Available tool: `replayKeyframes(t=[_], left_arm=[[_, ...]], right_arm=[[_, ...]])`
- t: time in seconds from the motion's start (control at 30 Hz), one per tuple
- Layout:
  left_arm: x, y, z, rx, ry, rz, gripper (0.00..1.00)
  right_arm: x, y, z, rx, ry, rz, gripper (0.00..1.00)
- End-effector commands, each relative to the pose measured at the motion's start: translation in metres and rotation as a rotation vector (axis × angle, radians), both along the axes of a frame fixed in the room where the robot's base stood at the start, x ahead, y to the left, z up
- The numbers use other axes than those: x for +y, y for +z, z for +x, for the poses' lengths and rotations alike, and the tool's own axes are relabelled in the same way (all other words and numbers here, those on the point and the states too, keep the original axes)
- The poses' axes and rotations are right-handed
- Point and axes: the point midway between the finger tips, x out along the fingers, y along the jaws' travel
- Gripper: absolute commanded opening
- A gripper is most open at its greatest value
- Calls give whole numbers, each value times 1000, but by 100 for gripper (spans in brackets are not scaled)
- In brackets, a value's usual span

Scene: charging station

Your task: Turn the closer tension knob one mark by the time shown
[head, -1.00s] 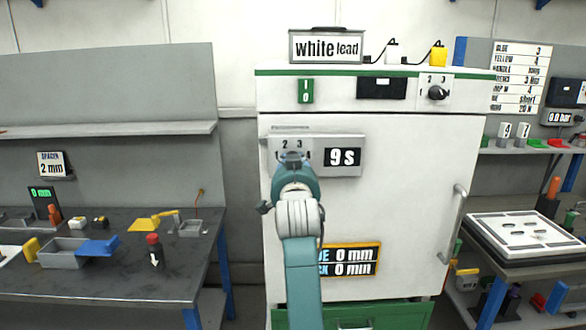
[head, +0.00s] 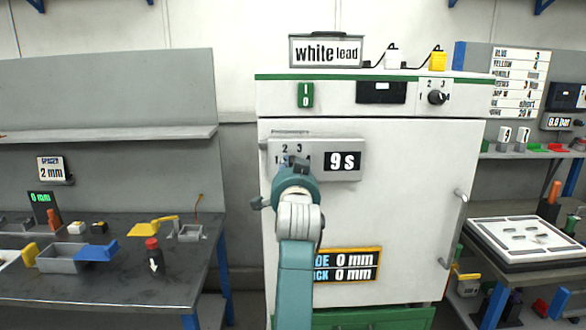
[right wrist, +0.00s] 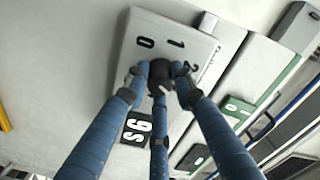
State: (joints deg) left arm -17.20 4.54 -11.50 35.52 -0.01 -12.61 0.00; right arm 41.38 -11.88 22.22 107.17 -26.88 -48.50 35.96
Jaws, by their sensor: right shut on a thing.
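The closer unit (head: 330,146) is a grey box on the upper part of the white cabinet door (head: 420,200). It has a numbered dial on its left and a black display (head: 342,161) reading 9 s on its right. My right gripper (head: 293,168) is in front of the dial and hides the knob in the head view. In the right wrist view, the fingers of my right gripper (right wrist: 160,82) are closed around the black knob (right wrist: 161,72). The marks 0 and 1 show beside it, with another mark partly covered. The knob's pointer is hidden. My left gripper is not in view.
A "white lead" sign (head: 326,50) stands on the cabinet, above another numbered knob (head: 436,97). A door handle (head: 455,228) is at right. Lower on the door, a board (head: 347,265) shows 0 mm twice. Benches flank the cabinet.

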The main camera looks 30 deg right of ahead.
Motion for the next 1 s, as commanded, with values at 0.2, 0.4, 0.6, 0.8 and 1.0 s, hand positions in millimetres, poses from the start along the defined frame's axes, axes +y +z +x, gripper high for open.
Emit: replayKeyframes(t=[0.2, 0.4, 0.6, 0.8, 1.0], left_arm=[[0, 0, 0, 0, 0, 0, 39], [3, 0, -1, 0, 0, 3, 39], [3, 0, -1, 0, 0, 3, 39], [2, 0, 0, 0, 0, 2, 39], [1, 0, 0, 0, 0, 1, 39]], right_arm=[[1, -5, 1, 10, 2, 4, 44], [0, -2, 0, 5, 0, 1, 44], [0, 18, 0, -1, 1, 0, 44], [0, 61, -1, -7, -2, -3, 44], [-1, 89, 0, 0, -2, -1, 44]])
